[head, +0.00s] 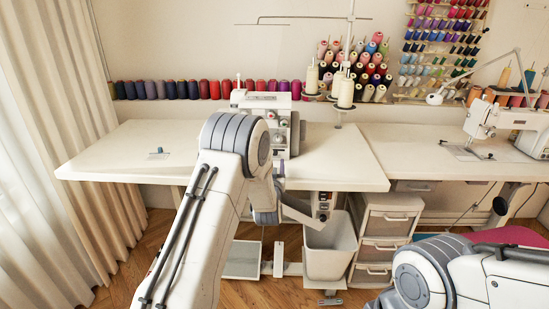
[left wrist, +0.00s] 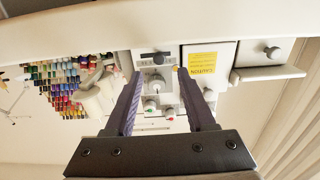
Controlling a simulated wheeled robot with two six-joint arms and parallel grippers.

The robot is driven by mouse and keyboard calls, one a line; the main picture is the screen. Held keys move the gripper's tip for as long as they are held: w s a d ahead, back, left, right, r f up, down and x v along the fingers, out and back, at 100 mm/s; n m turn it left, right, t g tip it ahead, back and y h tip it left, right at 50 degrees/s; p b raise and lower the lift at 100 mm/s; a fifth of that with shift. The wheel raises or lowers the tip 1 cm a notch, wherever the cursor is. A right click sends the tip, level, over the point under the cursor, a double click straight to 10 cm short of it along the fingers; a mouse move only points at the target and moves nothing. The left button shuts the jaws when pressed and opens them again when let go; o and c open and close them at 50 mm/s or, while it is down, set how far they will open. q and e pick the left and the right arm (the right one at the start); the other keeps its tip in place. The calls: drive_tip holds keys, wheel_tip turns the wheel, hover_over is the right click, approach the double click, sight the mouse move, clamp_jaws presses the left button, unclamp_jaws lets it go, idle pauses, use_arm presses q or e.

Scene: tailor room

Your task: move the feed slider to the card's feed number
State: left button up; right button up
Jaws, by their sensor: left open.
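The pale sewing machine (head: 262,100) stands on the white table, partly hidden behind my left arm. In the left wrist view its face (left wrist: 170,105) fills the middle, with a dark bar (left wrist: 155,57) above a strip of small marks, which may be the feed slider; the marks are too small to read. A round knob (left wrist: 157,86) sits below it. A yellow printed label (left wrist: 203,60) is to the right. My left gripper (left wrist: 160,72) is open and empty, its fingers either side of the knob in the picture. I cannot make out a feed number card. My right gripper is not in view.
A small pale piece with a blue object (head: 158,153) lies on the table's left part, which is otherwise clear. Thread cones (head: 345,92) stand behind the machine. A grey bin (head: 330,250) and drawers (head: 385,240) are below. Another sewing machine (head: 510,118) stands right.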

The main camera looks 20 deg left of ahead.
sight(275, 153)
use_arm(q)
drive_tip(key=x, duration=0.6)
clamp_jaws()
drive_tip(key=shift+f, duration=0.1)
idle(1.3)
